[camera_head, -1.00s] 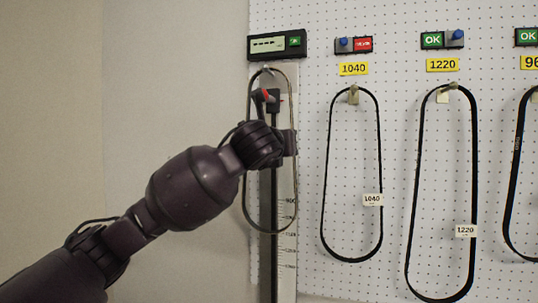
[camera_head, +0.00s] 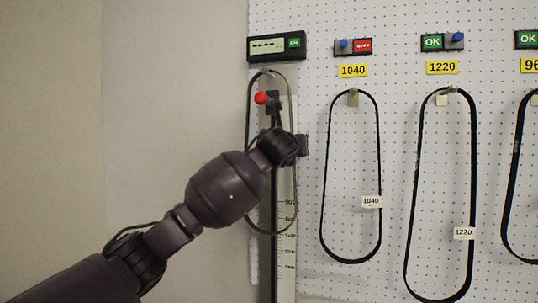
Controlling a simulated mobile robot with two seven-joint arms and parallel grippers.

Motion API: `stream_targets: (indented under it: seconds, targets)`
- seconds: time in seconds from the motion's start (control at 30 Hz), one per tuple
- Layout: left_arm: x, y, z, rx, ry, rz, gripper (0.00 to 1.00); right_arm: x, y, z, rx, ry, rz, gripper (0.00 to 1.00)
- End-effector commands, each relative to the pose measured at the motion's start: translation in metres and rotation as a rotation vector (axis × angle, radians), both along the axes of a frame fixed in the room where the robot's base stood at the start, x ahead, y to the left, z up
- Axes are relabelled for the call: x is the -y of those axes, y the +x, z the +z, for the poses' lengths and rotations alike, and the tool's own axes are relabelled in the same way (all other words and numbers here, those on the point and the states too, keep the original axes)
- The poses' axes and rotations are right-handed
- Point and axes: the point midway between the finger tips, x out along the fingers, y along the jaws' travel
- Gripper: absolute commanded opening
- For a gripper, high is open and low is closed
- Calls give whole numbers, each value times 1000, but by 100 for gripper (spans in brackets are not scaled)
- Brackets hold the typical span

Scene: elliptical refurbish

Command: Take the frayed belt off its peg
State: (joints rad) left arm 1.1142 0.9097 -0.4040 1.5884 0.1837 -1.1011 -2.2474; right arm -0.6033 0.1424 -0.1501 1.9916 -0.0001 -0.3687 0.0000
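Several black belts hang on pegs on a white pegboard. The 1040 belt (camera_head: 381,150) hangs on its peg (camera_head: 353,97) under a small sign (camera_head: 362,46) lit red; its wording is blurred. The 1220 belt (camera_head: 474,150) hangs to its right under a green OK sign (camera_head: 432,41). A greyish belt (camera_head: 248,150) hangs on the measuring gauge at left. No fraying can be made out on any belt. My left arm comes in from the lower left; its wrist is in front of the gauge, and its fingers cannot be made out clearly. My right gripper is out of view.
The gauge has a display (camera_head: 267,46) on top, a scale strip (camera_head: 287,255) and a red knob (camera_head: 261,98). Yellow labels 1040 (camera_head: 353,70) and 1220 (camera_head: 442,67) sit above the pegs. Another belt (camera_head: 512,180) hangs at the right edge. The left wall is bare.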

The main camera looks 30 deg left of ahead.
Motion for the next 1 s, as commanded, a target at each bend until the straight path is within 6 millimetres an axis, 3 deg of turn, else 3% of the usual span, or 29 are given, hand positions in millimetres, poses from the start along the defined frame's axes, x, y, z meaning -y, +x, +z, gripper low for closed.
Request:
stream_targets:
  seconds: [0.37, 0.6, 1.0]
  targets:
    - [-1, 7, -1, 0, 0, -1, 34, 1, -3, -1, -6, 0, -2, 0]
    - [-2, 7, 0, 0, 0, -1, 0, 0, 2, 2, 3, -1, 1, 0]
    - [-1, 6, 2, 2, 0, 0, 0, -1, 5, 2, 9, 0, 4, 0]
